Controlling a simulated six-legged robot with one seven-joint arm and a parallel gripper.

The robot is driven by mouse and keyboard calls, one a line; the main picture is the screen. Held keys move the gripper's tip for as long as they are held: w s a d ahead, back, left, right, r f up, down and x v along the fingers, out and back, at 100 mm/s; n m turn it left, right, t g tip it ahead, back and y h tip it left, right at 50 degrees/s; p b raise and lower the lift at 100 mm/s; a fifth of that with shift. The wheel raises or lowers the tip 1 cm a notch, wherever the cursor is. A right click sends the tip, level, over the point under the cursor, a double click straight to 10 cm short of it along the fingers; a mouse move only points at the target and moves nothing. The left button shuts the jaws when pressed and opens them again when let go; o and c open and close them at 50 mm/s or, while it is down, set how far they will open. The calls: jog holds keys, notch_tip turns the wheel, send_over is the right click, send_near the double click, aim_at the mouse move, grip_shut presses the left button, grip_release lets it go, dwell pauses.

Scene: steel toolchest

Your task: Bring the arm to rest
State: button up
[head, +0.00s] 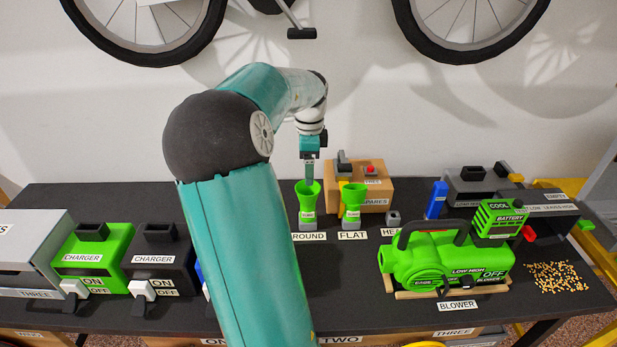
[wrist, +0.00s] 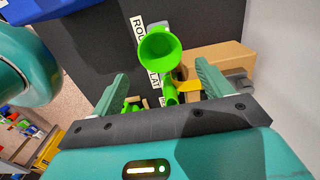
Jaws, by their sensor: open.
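My arm reaches over the black bench top (head: 345,290) from the front. My gripper (head: 309,180) points down at the back of the bench, above or beside a green funnel-shaped nozzle (head: 307,203) by the ROUND label. In the wrist view my gripper (wrist: 160,82) has its two fingers wide apart with nothing held between them. The green nozzle (wrist: 160,48) shows just beyond the fingertips; I cannot tell whether they touch it. A second green nozzle (head: 353,199) stands by the FLAT label.
A cardboard SPARES box (head: 374,194) stands behind the nozzles. A green blower (head: 440,264) with a battery (head: 497,219) is to the right, near spilled pellets (head: 558,277). Two chargers (head: 92,246) (head: 158,252) and a grey box (head: 35,252) are left. A wall and hanging bicycle are behind.

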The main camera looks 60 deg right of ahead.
jog(key=shift+r, duration=0.2)
jog(key=shift+a, duration=0.1)
dwell(0.4)
jog(key=w+a+r+n+t, duration=0.15)
jog(key=w+a+n, duration=0.3)
jog(key=a, duration=0.45)
jog(key=w+a+r+n+t, duration=0.1)
jog(key=w+a+r+n, duration=0.15)
jog(key=a+n, duration=0.5)
jog(key=w+a+r+n+t, duration=0.1)
jog(key=w+a+n, duration=0.25)
jog(key=a, duration=0.65)
jog(key=s+a+n+t, duration=0.1)
jog(key=s+a+n, duration=0.2)
jog(key=a+n, duration=0.4)
jog(key=s+a+n+t, duration=0.1)
jog(key=s+a+n, duration=0.2)
jog(key=a+n, duration=0.5)
jog(key=a, duration=0.7)
jog(key=shift+s+a+r, duration=0.25)
jog(key=shift+s+r, duration=0.05)
jog(key=shift+r, duration=0.05)
